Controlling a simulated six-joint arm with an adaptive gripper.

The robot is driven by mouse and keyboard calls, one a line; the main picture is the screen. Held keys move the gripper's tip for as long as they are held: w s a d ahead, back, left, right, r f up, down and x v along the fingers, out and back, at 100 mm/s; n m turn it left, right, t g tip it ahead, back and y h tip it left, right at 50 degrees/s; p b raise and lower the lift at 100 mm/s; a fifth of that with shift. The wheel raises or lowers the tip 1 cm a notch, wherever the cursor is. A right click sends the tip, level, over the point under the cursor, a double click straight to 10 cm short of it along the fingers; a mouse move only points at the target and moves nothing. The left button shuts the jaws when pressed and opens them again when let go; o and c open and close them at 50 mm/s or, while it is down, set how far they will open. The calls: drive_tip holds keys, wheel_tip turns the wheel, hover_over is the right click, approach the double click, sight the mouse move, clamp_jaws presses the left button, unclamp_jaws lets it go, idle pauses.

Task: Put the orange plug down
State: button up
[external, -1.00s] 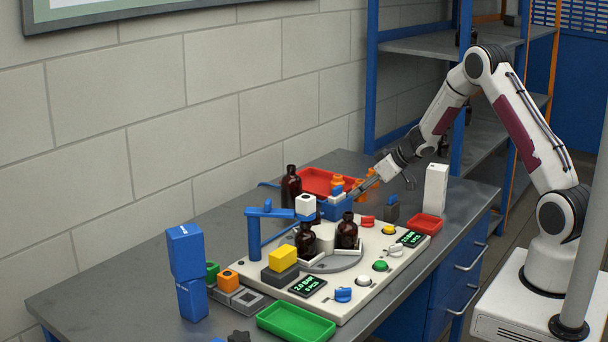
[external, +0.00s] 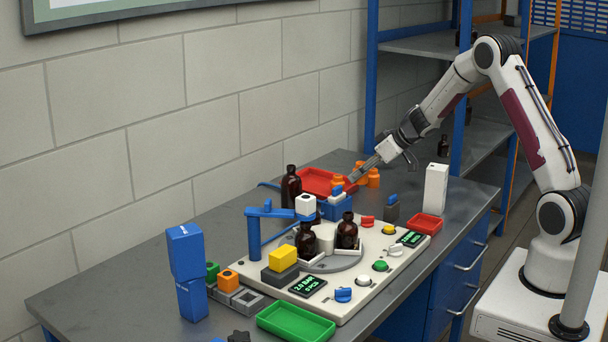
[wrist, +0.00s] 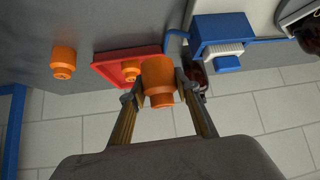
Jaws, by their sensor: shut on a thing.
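My gripper (external: 354,177) reaches down and left over the far part of the bench, near the red tray (external: 313,183). In the wrist view my gripper (wrist: 157,91) is shut on an orange plug (wrist: 158,76), held between the fingertips. The red tray (wrist: 101,67) lies behind the held plug and is partly covered by it. A second orange plug (wrist: 131,70) appears against the tray, and a third orange plug (wrist: 63,62) stands on the grey bench to its left. The external view shows orange plugs (external: 374,178) around the fingers; the gap below the held plug is unclear.
A blue holder (external: 335,208) stands in front of the tray, with a dark bottle (external: 291,186) to its left. A white block (external: 436,187) and a small red tray (external: 425,225) stand to the right. Bare bench shows around the loose plug in the wrist view.

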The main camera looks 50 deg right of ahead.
drive_tip(key=shift+w, duration=0.1)
idle(0.3)
drive_tip(key=w+d, duration=0.3)
drive_tip(key=w, duration=0.6)
drive_tip(key=w+d+r, duration=0.1)
drive_tip(key=w+d, duration=0.2)
drive_tip(key=w, duration=0.7)
drive_tip(key=shift+w, duration=0.25)
idle(0.6)
approach(309, 187)
drive_tip(key=shift+w+a+r, duration=0.1)
drive_tip(key=shift+w+a, duration=0.1)
drive_tip(key=shift+w, duration=0.65)
drive_tip(key=shift+w+a, duration=0.2)
drive_tip(key=shift+w, duration=0.65)
drive_tip(key=shift+f, duration=1.9)
drive_tip(key=shift+f, duration=0.1)
